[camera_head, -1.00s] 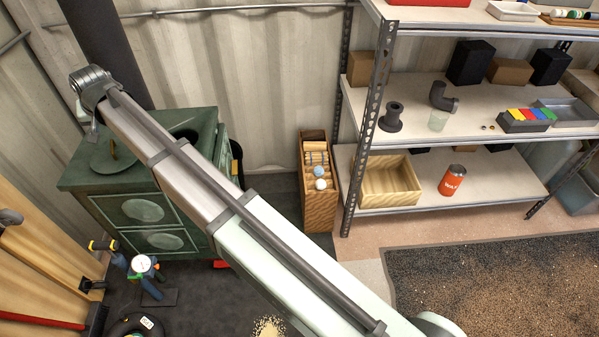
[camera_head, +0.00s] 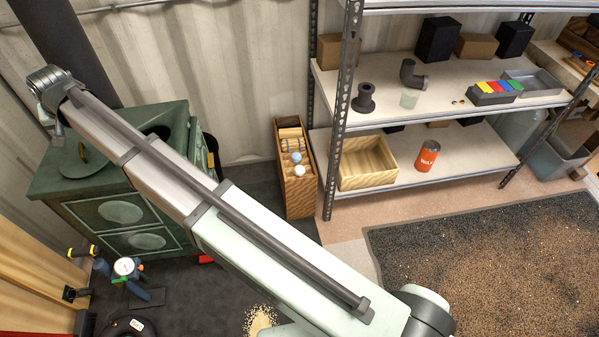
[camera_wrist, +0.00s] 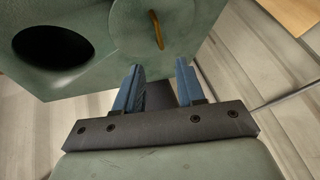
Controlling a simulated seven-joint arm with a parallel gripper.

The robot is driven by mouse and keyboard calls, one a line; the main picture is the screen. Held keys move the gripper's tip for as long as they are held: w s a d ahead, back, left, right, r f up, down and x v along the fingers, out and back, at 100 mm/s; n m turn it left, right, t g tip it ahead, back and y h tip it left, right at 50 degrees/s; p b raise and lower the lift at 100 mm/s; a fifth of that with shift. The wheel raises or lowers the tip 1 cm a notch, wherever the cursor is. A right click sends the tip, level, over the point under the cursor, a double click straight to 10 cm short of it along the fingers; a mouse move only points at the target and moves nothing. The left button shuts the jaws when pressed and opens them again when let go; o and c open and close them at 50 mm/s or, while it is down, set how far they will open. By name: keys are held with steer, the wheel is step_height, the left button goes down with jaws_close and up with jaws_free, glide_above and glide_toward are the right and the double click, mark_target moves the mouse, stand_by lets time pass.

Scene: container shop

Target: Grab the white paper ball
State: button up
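A small white ball (camera_head: 299,171), which looks like the paper ball, sits at the front of the narrow upright brown box (camera_head: 298,200) in the head view. A light blue ball (camera_head: 296,157) lies just behind it. The white ball does not show in the wrist view. My gripper (camera_wrist: 160,82) has its two blue fingers apart with nothing between them. It points down toward the green stove top, near the round lid (camera_wrist: 152,25). In the head view, the arm's end is at the far left by the stove, well away from the box.
The green stove (camera_head: 120,200) has an open round hole in its top, beside the lid. The metal shelf (camera_head: 340,110) stands right of the box, holding a wooden crate (camera_head: 368,165) and a red tumbler (camera_head: 427,155). A dark pipe rises behind my arm.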

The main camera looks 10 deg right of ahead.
steer(key=o, duration=0.8)
